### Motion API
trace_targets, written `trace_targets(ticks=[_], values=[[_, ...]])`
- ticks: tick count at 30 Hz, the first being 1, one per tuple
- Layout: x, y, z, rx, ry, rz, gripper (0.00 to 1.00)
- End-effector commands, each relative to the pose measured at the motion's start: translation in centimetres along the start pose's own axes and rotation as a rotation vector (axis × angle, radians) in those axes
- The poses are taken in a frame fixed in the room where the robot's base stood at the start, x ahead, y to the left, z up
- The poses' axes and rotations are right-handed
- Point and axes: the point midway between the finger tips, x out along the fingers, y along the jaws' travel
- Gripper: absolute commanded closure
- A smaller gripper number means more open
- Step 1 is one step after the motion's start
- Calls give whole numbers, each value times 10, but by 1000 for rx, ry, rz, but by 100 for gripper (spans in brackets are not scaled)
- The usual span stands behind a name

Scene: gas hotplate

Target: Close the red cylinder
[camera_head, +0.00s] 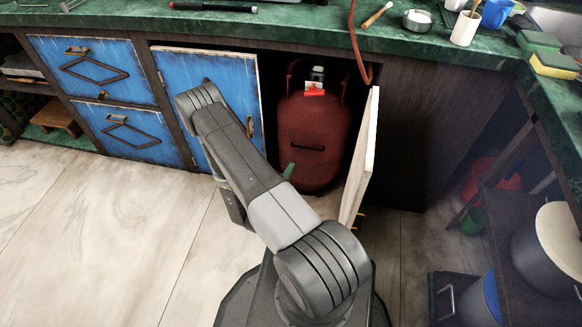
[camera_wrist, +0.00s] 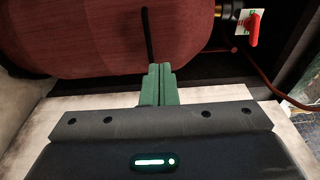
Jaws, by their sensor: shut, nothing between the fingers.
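The red cylinder (camera_head: 315,140) stands upright inside the open cabinet under the counter. In the wrist view its red body (camera_wrist: 75,40) fills the top left and lies sideways. Its valve, with a red handle (camera_head: 314,92), is on top; in the wrist view the red handle (camera_wrist: 253,30) shows at upper right against a white and green plate. My gripper (camera_wrist: 160,72) is shut and empty, its green fingertips pointing at the lower part of the cylinder. In the head view my gripper (camera_head: 288,171) is mostly hidden behind my arm. I cannot tell whether the fingertips touch the cylinder.
A cabinet door (camera_head: 362,160) stands open to the right of the cylinder. A blue door (camera_head: 225,75) is on the left. A red hose (camera_head: 353,45) runs from the counter towards the cylinder. A dark shelf with pots (camera_head: 550,240) stands at right. The floor at left is clear.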

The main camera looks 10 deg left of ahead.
Motion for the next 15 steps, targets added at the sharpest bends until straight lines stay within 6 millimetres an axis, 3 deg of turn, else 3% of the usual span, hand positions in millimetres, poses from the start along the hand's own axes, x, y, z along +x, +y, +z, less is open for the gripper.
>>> trace_targets(ticks=[15], values=[[97, 0, -1, 2, 3, -2, 100]])
